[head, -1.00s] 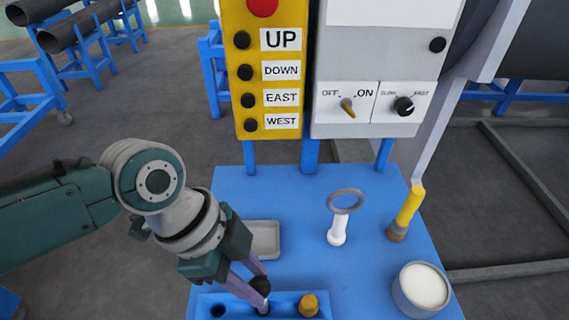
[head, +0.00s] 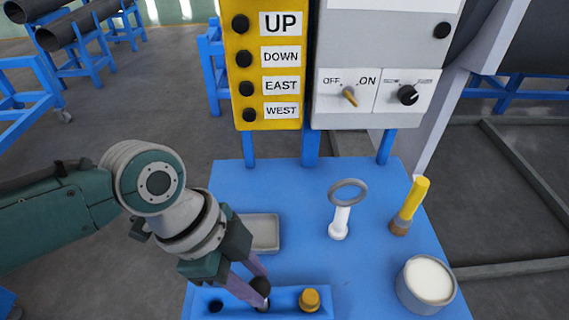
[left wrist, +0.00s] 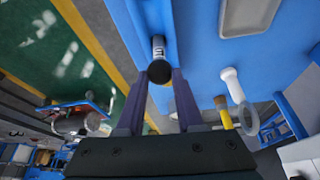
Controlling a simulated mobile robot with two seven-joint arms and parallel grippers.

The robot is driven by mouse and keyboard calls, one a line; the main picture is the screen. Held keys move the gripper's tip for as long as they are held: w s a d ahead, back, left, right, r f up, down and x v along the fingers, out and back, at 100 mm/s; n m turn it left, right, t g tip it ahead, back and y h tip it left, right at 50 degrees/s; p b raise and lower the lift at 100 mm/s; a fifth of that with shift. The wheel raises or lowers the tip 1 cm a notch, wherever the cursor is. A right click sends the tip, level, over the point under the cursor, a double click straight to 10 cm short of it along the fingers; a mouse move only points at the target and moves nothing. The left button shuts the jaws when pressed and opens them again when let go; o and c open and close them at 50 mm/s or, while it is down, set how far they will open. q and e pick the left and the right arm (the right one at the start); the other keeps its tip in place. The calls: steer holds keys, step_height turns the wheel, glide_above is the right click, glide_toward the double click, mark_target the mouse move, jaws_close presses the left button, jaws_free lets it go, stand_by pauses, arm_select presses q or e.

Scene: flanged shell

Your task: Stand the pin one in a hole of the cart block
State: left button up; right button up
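The pin, with a black ball knob (head: 260,286) and a grey metal shaft, is between the fingertips of my left gripper (head: 251,281). In the left wrist view the fingers close on the knob (left wrist: 159,72), and the labelled shaft (left wrist: 158,46) extends beyond it. The blue cart block (head: 285,292) lies at the bottom of the head view. The shaft is over its middle; I cannot tell how far it is in a hole. An open dark hole (head: 215,305) is at the left, and a yellow-orange pin (head: 309,299) stands at the right. My right gripper is not in view.
The yellow button box (head: 263,70) and grey switch panel (head: 380,60) stand behind.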

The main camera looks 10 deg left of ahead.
arm_select(q)
steer(key=o, duration=0.5)
steer(key=shift+r, duration=0.1)
steer(key=p+v, duration=0.1)
steer(key=v, duration=0.9)
steer(key=s+d+n+t, duration=0.1)
steer(key=s+d+n, duration=0.2)
steer(key=s+n, duration=0.2)
steer(key=s+a+r+n+t+y+p, duration=0.15)
steer(key=s+a+r+n+y, duration=0.3)
steer(key=s+a+n, duration=0.45)
steer(key=shift+t, duration=0.25)
steer(key=r+p, duration=1)
steer(key=w+r+p, duration=0.1)
steer(key=r+p, duration=0.9)
steer(key=w+d+r+p, duration=0.1)
steer(key=r+p, duration=0.9)
steer(key=shift+w+r, duration=0.2)
steer(key=shift+r, duration=0.05)
